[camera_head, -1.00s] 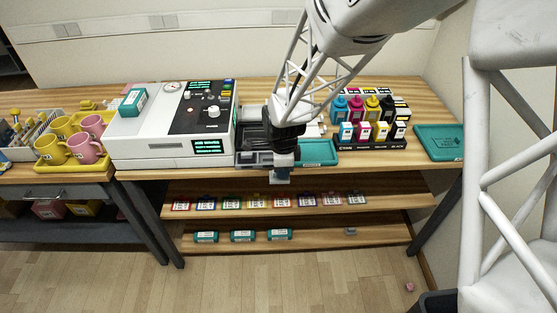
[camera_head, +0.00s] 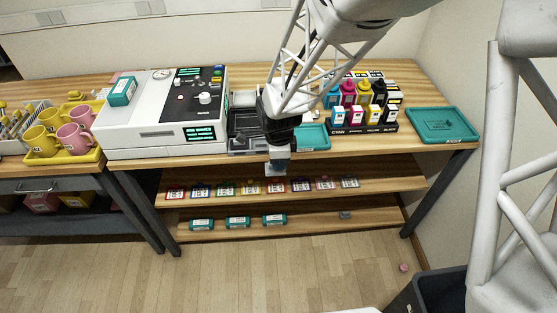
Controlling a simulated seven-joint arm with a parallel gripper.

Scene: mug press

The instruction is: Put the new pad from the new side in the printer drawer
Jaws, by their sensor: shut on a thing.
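My gripper (camera_head: 277,162) hangs in front of the table's front edge, above the upper shelf. It is shut on a small pale grey piece (camera_head: 276,171), too small here to tell whether it is the pad. The white printer-like machine (camera_head: 165,118) with dark panels and green displays stands on the table to the left. A grey and dark tray or drawer (camera_head: 242,130) sits between that machine and my gripper, partly hidden by my arm. I cannot tell which part is the new side.
A teal tray (camera_head: 314,137) lies right of my gripper, and another (camera_head: 443,126) lies at the table's right end. Ink bottles and boxes (camera_head: 362,118) stand between them. Shelves below hold cards (camera_head: 250,188) and teal boxes (camera_head: 237,222). A dark bin (camera_head: 440,292) stands lower right.

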